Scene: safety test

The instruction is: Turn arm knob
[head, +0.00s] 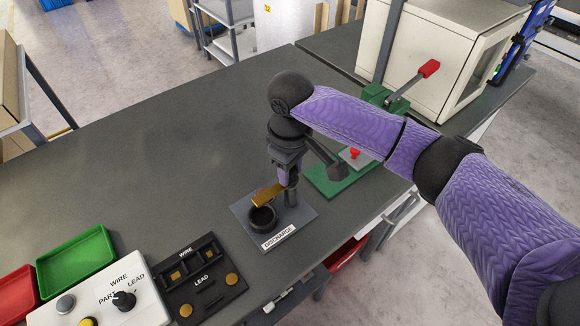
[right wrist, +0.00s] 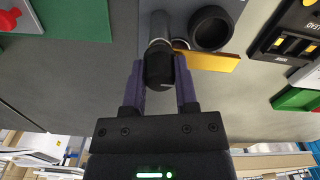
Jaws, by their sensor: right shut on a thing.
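My right gripper (head: 287,182) reaches down over the grey plate (head: 240,213) labelled DISCHARGE. In the right wrist view, its two purple fingers (right wrist: 160,88) are shut on a black rounded knob (right wrist: 159,66) on a grey post. A flat brass-coloured bar (head: 267,195) lies beside the knob, next to a black round cup (head: 262,219) on the plate. In the head view, the gripper mostly hides the held knob. A white box (head: 105,295) at the lower left has another black knob (head: 124,299), marked PART, WIRE and LEAD. My left gripper is not in view.
A black WIRE/LEAD panel (head: 203,282) sits left of the plate. Green (head: 76,262) and red (head: 14,296) trays lie at the far left. A green fixture (head: 330,181) with a red part and a white cabinet (head: 437,52) stand to the right. The middle bench is clear.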

